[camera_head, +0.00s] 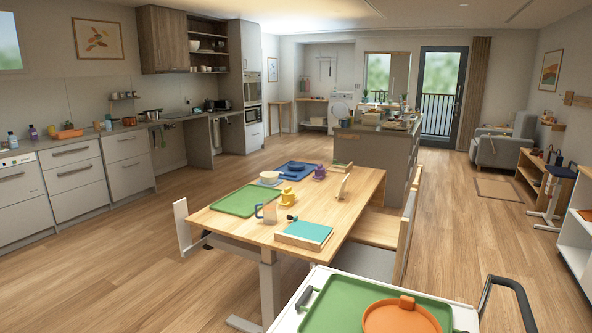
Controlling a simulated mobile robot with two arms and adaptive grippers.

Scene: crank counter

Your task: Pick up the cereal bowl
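A white bowl (269,177) stands upright on the wooden table, near the far end between the green tray (240,201) and the blue tray (283,172). It looks like the cereal bowl, but it is small and I cannot see inside it well. A blue bowl-like dish (296,166) sits on the blue tray, so I cannot be certain which one is the cereal bowl. Neither of my grippers is in view, and nothing touches the white bowl except what it rests on.
The table (345,212) also holds a yellow mug (288,197), a purple mug (320,172), a blue-handled mug (268,212) and a teal book (304,234). A cart with a green tray (340,305) stands close in front. Floor is free on the left.

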